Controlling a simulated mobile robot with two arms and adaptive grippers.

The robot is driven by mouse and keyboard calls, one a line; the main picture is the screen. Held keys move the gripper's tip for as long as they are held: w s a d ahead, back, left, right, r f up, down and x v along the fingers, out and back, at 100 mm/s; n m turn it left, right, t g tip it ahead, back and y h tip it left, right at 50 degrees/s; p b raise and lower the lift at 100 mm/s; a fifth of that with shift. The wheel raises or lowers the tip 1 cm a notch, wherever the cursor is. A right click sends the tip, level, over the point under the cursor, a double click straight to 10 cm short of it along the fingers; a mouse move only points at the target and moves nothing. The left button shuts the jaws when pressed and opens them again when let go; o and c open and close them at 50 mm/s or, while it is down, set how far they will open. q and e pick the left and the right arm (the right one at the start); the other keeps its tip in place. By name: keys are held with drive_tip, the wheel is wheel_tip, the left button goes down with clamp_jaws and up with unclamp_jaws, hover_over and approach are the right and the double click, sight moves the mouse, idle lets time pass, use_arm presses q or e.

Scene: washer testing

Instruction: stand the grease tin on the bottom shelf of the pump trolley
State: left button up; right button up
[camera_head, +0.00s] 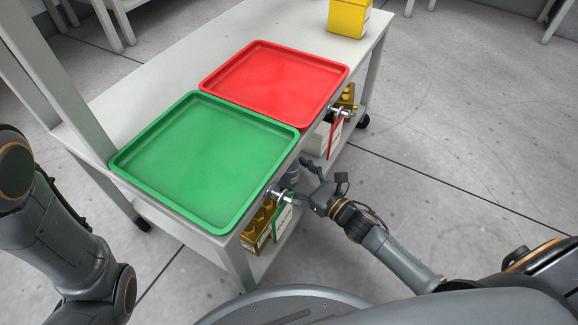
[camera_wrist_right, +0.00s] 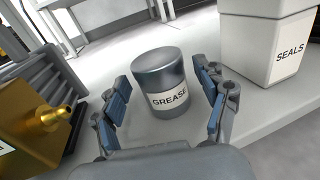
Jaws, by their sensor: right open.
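The grease tin (camera_wrist_right: 158,80) is a dark grey cylinder with a white GREASE label. It stands upright on the pale lower shelf (camera_wrist_right: 205,135) of the pump trolley. My right gripper (camera_wrist_right: 163,85) is open, with a finger on each side of the tin and a visible gap on both sides. In the head view, my right gripper (camera_head: 312,180) reaches in under the trolley's top (camera_head: 150,100) from the right, and the tin (camera_head: 292,173) is mostly hidden. My left arm shows at the left, but its gripper is out of view.
A white SEALS box (camera_wrist_right: 262,45) stands close right of the tin. A brass pump (camera_wrist_right: 35,122) with a grey ribbed body is close left. A green tray (camera_head: 205,160) and a red tray (camera_head: 275,82) lie on top, with a yellow box (camera_head: 348,17) beyond.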

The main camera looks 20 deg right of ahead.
drive_tip(key=p+v, duration=0.3)
drive_tip(key=v, duration=0.7)
drive_tip(key=shift+r, duration=0.1)
